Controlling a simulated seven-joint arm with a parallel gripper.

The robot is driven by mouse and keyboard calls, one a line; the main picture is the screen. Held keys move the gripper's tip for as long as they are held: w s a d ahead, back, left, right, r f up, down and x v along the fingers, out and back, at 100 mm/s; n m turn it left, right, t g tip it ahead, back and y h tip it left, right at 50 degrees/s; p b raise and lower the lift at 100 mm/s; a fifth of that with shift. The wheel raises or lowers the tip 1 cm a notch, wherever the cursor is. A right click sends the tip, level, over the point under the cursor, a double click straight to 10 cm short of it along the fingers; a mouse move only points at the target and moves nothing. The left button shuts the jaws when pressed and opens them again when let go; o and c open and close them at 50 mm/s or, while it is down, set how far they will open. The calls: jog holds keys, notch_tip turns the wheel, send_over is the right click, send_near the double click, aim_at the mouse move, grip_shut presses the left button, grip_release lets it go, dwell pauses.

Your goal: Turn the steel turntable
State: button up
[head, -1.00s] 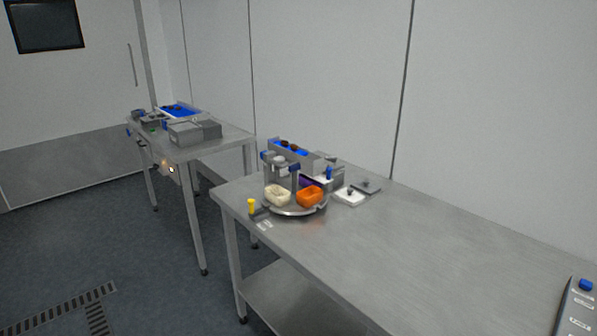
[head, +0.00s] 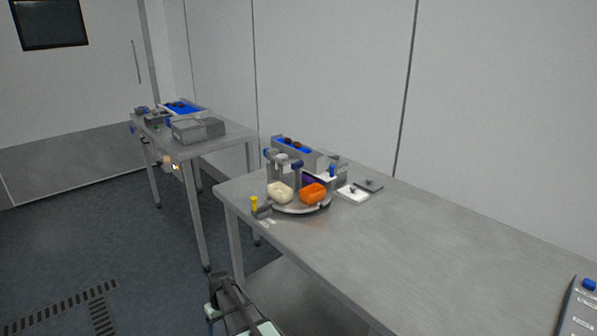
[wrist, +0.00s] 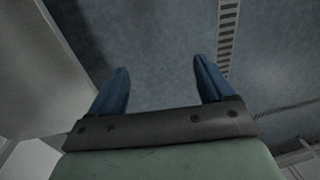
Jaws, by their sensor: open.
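The steel turntable (head: 297,209) is a round disc near the left end of the long steel table. On it sit a cream tub (head: 280,192) and an orange tub (head: 313,194), with grey posts behind them. A purple piece shows partly behind the orange tub. My gripper (wrist: 160,85) is open and empty in the wrist view, its two blue fingers apart above the dark floor. In the head view my arm shows low, in front of the table's left end, well apart from the turntable.
A yellow-topped piece (head: 254,204) stands left of the turntable. A bin with a blue inside (head: 293,147) stands behind it. A white board (head: 353,194) lies to its right. A second table (head: 222,145) stands behind left.

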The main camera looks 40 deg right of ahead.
jog(key=w+d+r+t, duration=0.2)
jog(key=w+d+r, duration=0.45)
jog(key=r, duration=0.45)
jog(key=w+d+r+t, duration=0.1)
jog(key=w+d+r, duration=0.5)
jog(key=r, duration=0.6)
jog(key=w+d+r+t, duration=0.2)
jog(key=w+d+r, duration=0.3)
jog(key=w+r, duration=0.45)
jog(key=shift+h, duration=0.6)
jog(key=s+d+r, duration=0.2)
jog(key=d+r, duration=0.2)
jog(key=d, duration=0.1)
jog(key=s+d+r, duration=0.3)
jog(key=d+r, duration=0.2)
jog(key=s+d+r, duration=0.2)
jog(key=d+r, duration=0.3)
jog(key=shift+s+d+r, duration=0.15)
jog(key=shift+s+r, duration=0.05)
jog(key=shift+s, duration=0.15)
send_near(298, 162)
jog(key=shift+g, duration=0.4)
jog(key=x, duration=0.8)
jog(key=shift+w+f, duration=0.25)
jog(key=shift+w, duration=0.2)
grip_shut()
